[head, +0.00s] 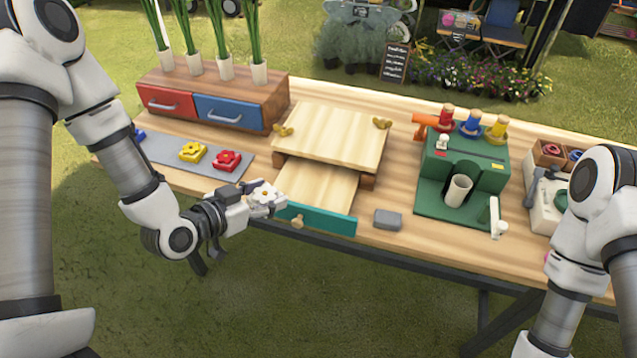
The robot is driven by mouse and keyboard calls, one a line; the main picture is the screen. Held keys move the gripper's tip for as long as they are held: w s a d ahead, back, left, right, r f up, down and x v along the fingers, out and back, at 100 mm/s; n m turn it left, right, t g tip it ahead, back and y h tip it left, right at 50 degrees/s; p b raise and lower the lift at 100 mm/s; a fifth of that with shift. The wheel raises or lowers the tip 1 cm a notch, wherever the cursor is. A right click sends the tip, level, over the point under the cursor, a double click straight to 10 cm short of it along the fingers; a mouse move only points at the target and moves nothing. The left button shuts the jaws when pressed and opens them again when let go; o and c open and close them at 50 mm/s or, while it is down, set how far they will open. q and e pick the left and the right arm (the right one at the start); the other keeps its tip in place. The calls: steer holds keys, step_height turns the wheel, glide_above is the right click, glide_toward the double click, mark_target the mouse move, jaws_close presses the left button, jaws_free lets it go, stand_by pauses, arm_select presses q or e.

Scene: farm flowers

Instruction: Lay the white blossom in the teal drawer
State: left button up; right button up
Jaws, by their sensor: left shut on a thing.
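The white blossom (264,194) is a small square white piece with a flower shape and a yellow centre. My left gripper (262,202) is shut on it, at the left end of the teal drawer (330,222). The drawer is pulled out of the pale wooden box toward me, with its wooden knob on the front and its light wood inside showing. The blossom overlaps the drawer's left front corner in the picture; its height above the drawer is hard to tell. My right arm comes in at the right, but its gripper is out of the picture.
A yellow blossom (193,152) and a red blossom (226,160) lie on a grey mat (165,149). A cabinet with red and blue drawers (231,112) stands behind. A grey block (388,219) lies right of the teal drawer; a green station (463,170) stands farther right.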

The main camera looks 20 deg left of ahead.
arm_select(q)
steer(key=x, duration=0.2)
steer(key=shift+w+d+f+b, duration=0.15)
steer(key=shift+w+f+b, duration=0.1)
steer(key=shift+b, duration=0.15)
steer(key=p, duration=0.3)
glide_above(314, 187)
steer(key=shift+s+f, duration=0.1)
steer(key=shift+s, duration=0.1)
step_height(314, 187, down, 3)
steer(key=shift+w+f, duration=0.2)
steer(key=shift+f, duration=0.25)
arm_select(e)
steer(key=shift+w+f, duration=0.1)
steer(key=shift+w, duration=0.1)
arm_select(q)
steer(key=shift+f, duration=0.15)
steer(key=shift+f+b, duration=0.45)
steer(key=shift+b, duration=0.05)
steer(key=o, duration=1.1)
arm_select(e)
steer(key=shift+f, duration=0.45)
